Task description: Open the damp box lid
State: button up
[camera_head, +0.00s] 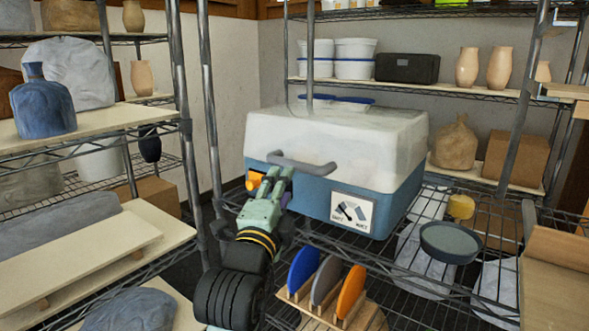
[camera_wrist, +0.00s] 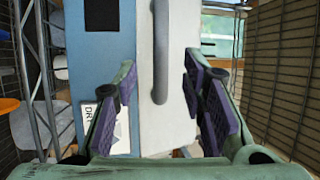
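The damp box has a blue base (camera_head: 385,207) with a dry/wet dial label on its front and a cloudy white lid (camera_head: 335,135), which sits down on the base. A grey bar handle (camera_head: 302,163) sticks out from the lid's front. My gripper (camera_head: 268,180) is at the left end of the handle, in front of the box. In the wrist view, my gripper (camera_wrist: 159,75) is open, with purple pads on both sides of the handle (camera_wrist: 160,45). A visible gap separates each pad from the handle. The lid (camera_wrist: 178,90) and blue base (camera_wrist: 90,55) lie beyond the fingers.
The box stands on a wire shelf between metal posts (camera_head: 210,110). A wooden rack (camera_head: 320,310) with blue, grey and orange discs stands below and in front. A dark bowl (camera_head: 450,242) is to the right. Pots and white tubs (camera_head: 355,58) fill the shelf above and behind.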

aim_at(292, 165)
jog(key=p+x, duration=0.1)
jog(key=x, duration=0.8)
jog(key=shift+r+p, duration=0.1)
jog(key=shift+p, duration=0.25)
jog(key=shift+c, duration=0.2)
grip_shut()
